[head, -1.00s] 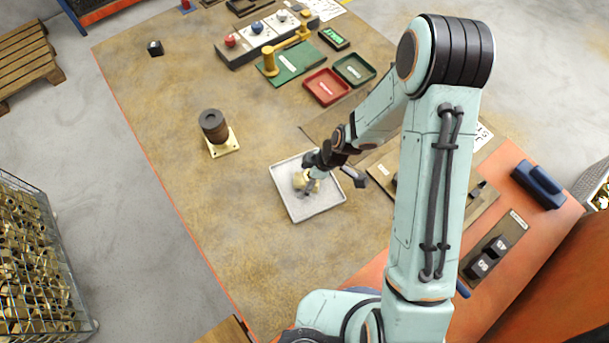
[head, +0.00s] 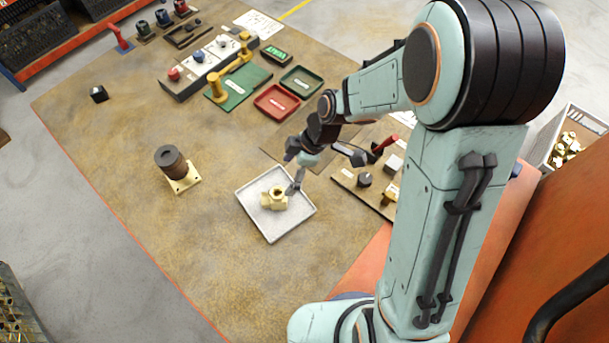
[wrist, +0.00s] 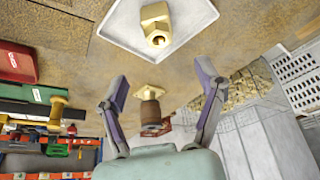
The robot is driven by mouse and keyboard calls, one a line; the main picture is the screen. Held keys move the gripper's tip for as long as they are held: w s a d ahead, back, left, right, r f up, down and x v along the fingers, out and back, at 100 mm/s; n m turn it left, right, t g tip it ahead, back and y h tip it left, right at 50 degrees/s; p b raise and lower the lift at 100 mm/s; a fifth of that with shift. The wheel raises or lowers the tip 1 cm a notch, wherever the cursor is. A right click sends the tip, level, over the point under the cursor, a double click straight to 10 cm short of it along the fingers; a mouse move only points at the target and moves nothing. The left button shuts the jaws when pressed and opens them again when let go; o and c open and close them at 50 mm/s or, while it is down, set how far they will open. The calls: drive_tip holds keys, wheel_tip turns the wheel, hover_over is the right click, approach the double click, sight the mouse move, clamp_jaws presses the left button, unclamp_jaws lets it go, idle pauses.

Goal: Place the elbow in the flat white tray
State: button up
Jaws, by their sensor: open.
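The brass elbow (head: 274,198) lies in the flat white tray (head: 267,227), near its middle and apart from the rim. In the wrist view the elbow (wrist: 156,24) shows its round opening, with the tray (wrist: 187,29) around it. My gripper (head: 325,170) is above the tray's right side, clear of the elbow. In the wrist view the two fingers (wrist: 162,90) are spread wide with nothing between them.
A dark cylinder on a brass flange (head: 182,181) stands left of the tray. Red (head: 276,102) and green (head: 302,81) trays lie behind it. A board with knobs (head: 348,180) is on the right. The table's front left is clear.

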drive_tip(key=s+d+r+m+h, duration=0.2)
drive_tip(key=s+d+r+m, duration=0.2)
drive_tip(key=s+r+m, duration=0.2)
drive_tip(key=s+d+r+m+h, duration=0.1)
drive_tip(key=s+d+r+m, duration=0.3)
drive_tip(key=s+m, duration=0.6)
wheel_tip(320, 180, up, 2)
drive_tip(key=shift+s+d+r+m+h, duration=0.1)
drive_tip(key=shift+s+d+m+h, duration=0.15)
drive_tip(key=shift+s+m+h, duration=0.25)
